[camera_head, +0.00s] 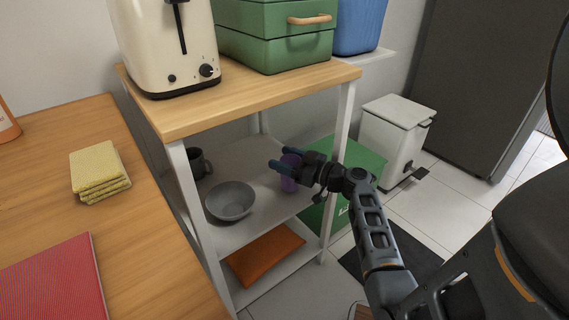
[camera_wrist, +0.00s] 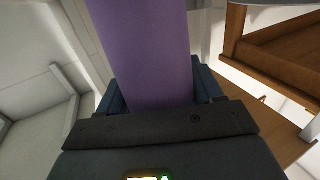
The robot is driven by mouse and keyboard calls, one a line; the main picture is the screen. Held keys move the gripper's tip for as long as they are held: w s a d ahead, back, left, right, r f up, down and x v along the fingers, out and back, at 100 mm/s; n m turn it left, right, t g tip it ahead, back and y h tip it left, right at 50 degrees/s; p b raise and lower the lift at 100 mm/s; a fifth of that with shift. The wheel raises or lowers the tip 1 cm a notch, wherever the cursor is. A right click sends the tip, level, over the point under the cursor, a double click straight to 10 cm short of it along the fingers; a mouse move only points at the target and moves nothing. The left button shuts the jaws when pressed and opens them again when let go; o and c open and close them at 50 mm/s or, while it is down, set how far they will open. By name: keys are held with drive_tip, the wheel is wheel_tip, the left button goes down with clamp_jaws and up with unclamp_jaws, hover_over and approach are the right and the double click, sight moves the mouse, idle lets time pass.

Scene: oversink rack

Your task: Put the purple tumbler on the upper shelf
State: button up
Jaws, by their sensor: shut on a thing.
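The purple tumbler (camera_head: 289,178) is at the right side of the rack's grey middle shelf, under the wooden top. My gripper (camera_head: 284,168) reaches in from the right and is shut on it, with blue fingers on either side. In the wrist view the tumbler (camera_wrist: 152,50) fills the upper middle, between my gripper's fingers (camera_wrist: 160,92). I cannot tell whether its base touches the shelf. The grey shelf (camera_head: 258,222) lies below the wooden top shelf (camera_head: 190,117). Which one counts as the upper shelf is not marked.
A grey bowl (camera_head: 230,201) and a dark mug (camera_head: 200,163) share the grey shelf. A toaster (camera_head: 165,45) and green box (camera_head: 275,35) stand on the wooden top. A white rack post (camera_head: 342,125) is close to my gripper. An orange item (camera_head: 264,255) lies on the bottom shelf.

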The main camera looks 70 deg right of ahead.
drive_tip(key=shift+f, duration=0.4)
drive_tip(key=o, duration=1)
drive_tip(key=shift+o, duration=0.2)
drive_tip(key=shift+r, duration=0.2)
drive_tip(key=shift+s, duration=0.25)
drive_tip(key=s+a+p, duration=0.1)
drive_tip(key=s+a, duration=0.1)
drive_tip(key=s, duration=0.9)
drive_tip(key=shift+s, duration=0.15)
